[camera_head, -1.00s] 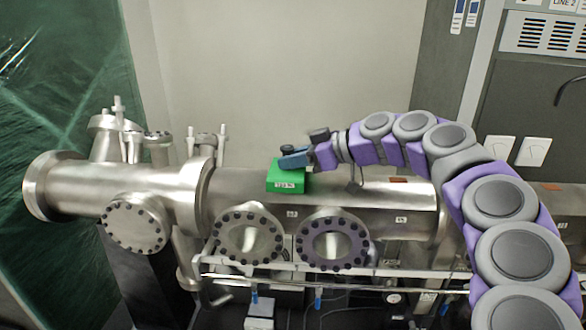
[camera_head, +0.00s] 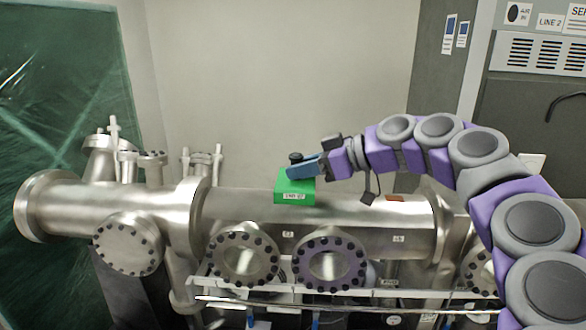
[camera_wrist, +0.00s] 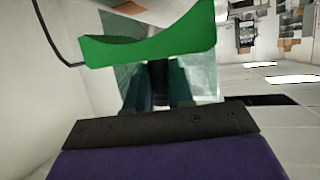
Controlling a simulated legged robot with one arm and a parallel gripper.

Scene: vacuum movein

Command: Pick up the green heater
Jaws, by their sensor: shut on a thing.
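The green heater (camera_head: 295,190) is a block with a white label on its front. In the head view it is at the top of the large steel cylinder (camera_head: 370,209). My gripper (camera_head: 294,170) comes in from the right and is shut on the heater's top side. In the wrist view the heater (camera_wrist: 150,48) shows a curved hollow edge, with no cylinder pressed against that edge. The dark grip part (camera_wrist: 158,80) sits between my fingers. The heater hides the cylinder's surface behind it in the head view.
Round bolted ports (camera_head: 243,259) line the cylinder's front. Upright fittings (camera_head: 113,150) stand on its left part. A green plastic curtain (camera_head: 60,120) hangs at the left. A grey cabinet (camera_head: 535,90) stands at the right. The wall area above the cylinder is clear.

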